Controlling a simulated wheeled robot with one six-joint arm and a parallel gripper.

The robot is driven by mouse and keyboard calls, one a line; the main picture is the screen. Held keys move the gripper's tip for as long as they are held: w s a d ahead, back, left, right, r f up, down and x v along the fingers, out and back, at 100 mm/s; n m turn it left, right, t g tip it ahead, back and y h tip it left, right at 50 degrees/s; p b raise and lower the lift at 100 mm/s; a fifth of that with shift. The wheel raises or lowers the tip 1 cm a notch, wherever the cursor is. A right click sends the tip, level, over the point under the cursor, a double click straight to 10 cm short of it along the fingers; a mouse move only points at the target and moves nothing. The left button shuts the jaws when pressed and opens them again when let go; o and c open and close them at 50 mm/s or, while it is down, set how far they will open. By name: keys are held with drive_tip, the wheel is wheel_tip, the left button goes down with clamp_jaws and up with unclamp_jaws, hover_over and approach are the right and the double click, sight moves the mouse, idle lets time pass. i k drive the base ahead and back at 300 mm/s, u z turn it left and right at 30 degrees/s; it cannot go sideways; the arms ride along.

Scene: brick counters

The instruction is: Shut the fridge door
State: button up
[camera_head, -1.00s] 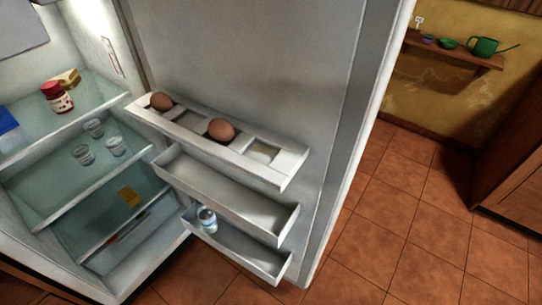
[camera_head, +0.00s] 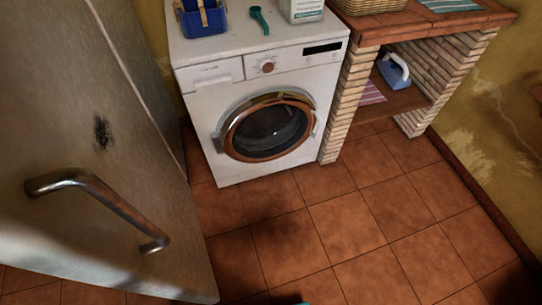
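The fridge door (camera_head: 75,125) fills the left side of the view, its grey outer face toward me. A curved metal handle (camera_head: 105,205) is fixed on it near the lower left. A dark smudge marks the face above the handle. The fridge body and shelves are out of view, so how far the door stands from the body cannot be seen now. My gripper is not in view, and nothing is seen touching the door or handle.
A white washing machine (camera_head: 265,100) stands behind the door, with a blue basket (camera_head: 203,18) and a green scoop (camera_head: 259,18) on top. A brick counter (camera_head: 345,100) is to its right. The tiled floor (camera_head: 340,225) in front is clear. A small teal bit shows at the bottom edge.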

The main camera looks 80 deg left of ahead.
sight(90, 192)
drive_tip(key=i, duration=1.35)
drive_tip(key=u, duration=4.2)
drive_tip(key=k, duration=0.45)
drive_tip(key=u, duration=0.3)
drive_tip(key=i, duration=0.45)
drive_tip(key=z, duration=0.6)
